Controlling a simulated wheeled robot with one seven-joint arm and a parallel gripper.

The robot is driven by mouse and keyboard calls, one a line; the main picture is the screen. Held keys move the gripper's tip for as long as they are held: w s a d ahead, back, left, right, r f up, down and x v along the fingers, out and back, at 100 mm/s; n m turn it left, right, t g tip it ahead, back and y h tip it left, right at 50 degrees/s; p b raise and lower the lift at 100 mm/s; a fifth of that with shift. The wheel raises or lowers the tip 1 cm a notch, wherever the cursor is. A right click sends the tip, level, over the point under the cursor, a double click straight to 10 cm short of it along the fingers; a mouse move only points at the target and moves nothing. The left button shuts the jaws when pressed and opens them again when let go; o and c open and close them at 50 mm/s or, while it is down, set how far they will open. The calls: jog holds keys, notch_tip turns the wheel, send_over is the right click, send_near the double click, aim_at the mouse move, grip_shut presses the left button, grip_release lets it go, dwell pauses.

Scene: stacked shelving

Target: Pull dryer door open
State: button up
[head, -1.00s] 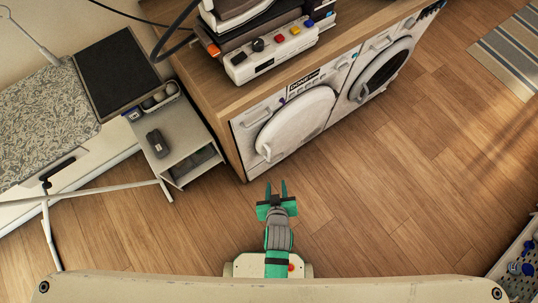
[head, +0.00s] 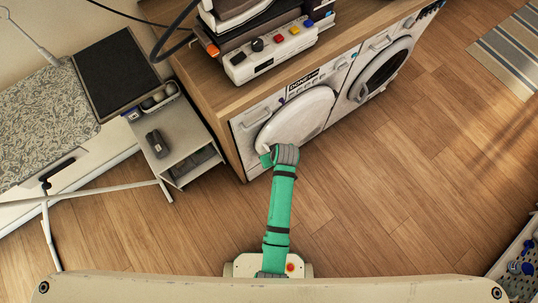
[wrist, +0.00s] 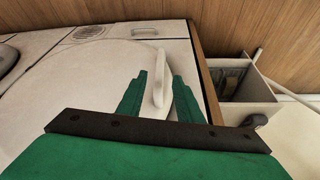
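The dryer door (head: 303,113) is a round white door on the left machine, and it looks closed. It also shows in the wrist view (wrist: 75,110). Its upright white handle (wrist: 160,80) stands out from the door's edge. My gripper (wrist: 159,95) is open, with one green finger on each side of the handle. I see gaps between fingers and handle, and cannot tell whether either touches it. In the head view my gripper (head: 266,156) is at the door's lower left, with its fingers mostly hidden by my wrist.
A second machine with a dark round window (head: 381,70) stands to the right. A wooden countertop (head: 215,95) with appliances lies above both. A small grey side unit (head: 185,140) stands close on the left. The wooden floor (head: 400,190) in front is clear.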

jog(key=x, duration=0.8)
jog(key=shift+w+a+f, duration=0.1)
jog(key=shift+w+f, duration=0.05)
jog(key=shift+f, duration=0.2)
grip_shut()
